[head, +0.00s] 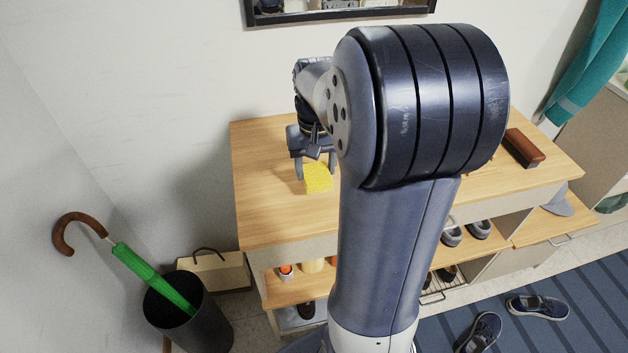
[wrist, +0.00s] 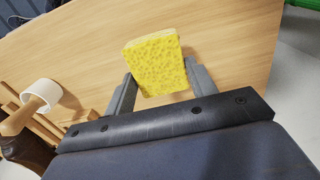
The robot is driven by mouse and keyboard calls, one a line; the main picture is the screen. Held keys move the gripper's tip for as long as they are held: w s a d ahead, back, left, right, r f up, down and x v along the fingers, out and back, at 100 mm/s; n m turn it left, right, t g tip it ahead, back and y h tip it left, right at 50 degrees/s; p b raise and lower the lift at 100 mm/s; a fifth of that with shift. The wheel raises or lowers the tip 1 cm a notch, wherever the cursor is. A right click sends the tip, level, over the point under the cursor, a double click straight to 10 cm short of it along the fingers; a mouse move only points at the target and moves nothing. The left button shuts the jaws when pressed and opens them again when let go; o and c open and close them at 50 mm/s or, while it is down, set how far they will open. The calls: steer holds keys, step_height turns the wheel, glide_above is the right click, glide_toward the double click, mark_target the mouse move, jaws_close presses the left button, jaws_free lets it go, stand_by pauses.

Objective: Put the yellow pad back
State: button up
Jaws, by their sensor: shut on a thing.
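The yellow pad (head: 318,178) is a porous, sponge-like block. In the head view it is at the left part of the wooden bench top (head: 262,215). My gripper (head: 315,172) is shut on it, with the fingers pointing down. In the wrist view the pad (wrist: 157,62) sits between the two fingertips (wrist: 158,82), one finger at each side. The bench top lies behind it there. I cannot tell whether the pad touches the bench top or is held just above it. My arm hides the middle of the bench in the head view.
A brown brush (head: 523,148) lies at the bench's right end. A white roll-shaped thing (wrist: 41,95) shows in the wrist view. A dark bin (head: 188,315) with a green umbrella (head: 140,265) stands left. Shoes (head: 480,332) lie on the blue striped rug (head: 590,330).

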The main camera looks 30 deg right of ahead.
mark_target(316, 181)
steer(key=shift+f, duration=2.3)
steer(key=o, duration=1)
steer(key=shift+f, duration=0.1)
step_height(316, 181, up, 12)
steer(key=shift+r+p, duration=0.15)
steer(key=shift+p, duration=0.25)
steer(key=shift+f+b, duration=0.4)
steer(key=shift+f, duration=3.8)
